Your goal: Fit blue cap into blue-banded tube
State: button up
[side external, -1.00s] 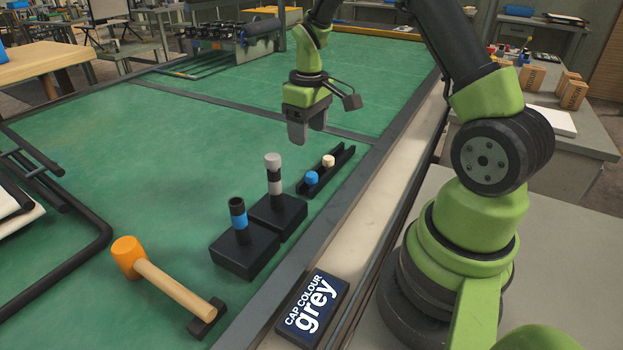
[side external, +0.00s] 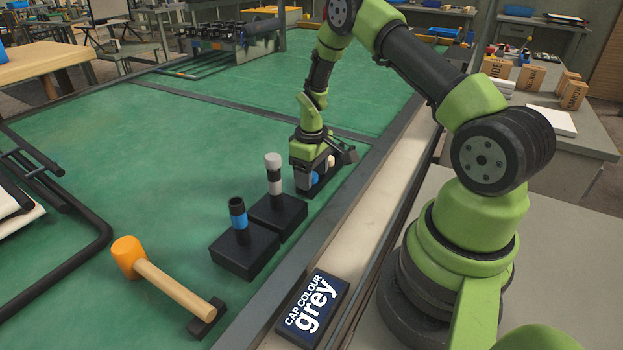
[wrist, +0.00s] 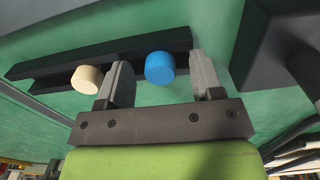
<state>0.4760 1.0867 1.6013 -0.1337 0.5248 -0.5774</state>
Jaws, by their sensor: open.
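The blue cap (side external: 315,178) sits on a dark rail (wrist: 70,64) beside a cream cap (wrist: 87,80). My gripper (wrist: 160,62) is open and lowered at the rail. In the wrist view its fingers stand on either side of the blue cap (wrist: 160,67), with a gap showing on both sides. The blue-banded tube (side external: 238,221) stands upright in a black block (side external: 245,253), with a dark, uncapped top. The second tube (side external: 274,185) has a light band and carries a grey cap (side external: 273,159).
A sign (side external: 312,305) at the table's front edge reads "CAP COLOUR grey". An orange-headed mallet (side external: 165,285) lies left of the blocks. A black tubular frame (side external: 85,265) is at far left. The green table between them is clear.

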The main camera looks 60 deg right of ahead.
jog(key=c, duration=1)
notch_tip(320, 180, up, 25)
jog(key=a, duration=2.3)
jog(key=shift+w+d+f, duration=0.15)
jog(key=shift+f, duration=1.25)
jog(key=shift+w+d+f, duration=0.1)
jog(key=shift+w+f, duration=0.05)
jog(key=shift+f, duration=1.25)
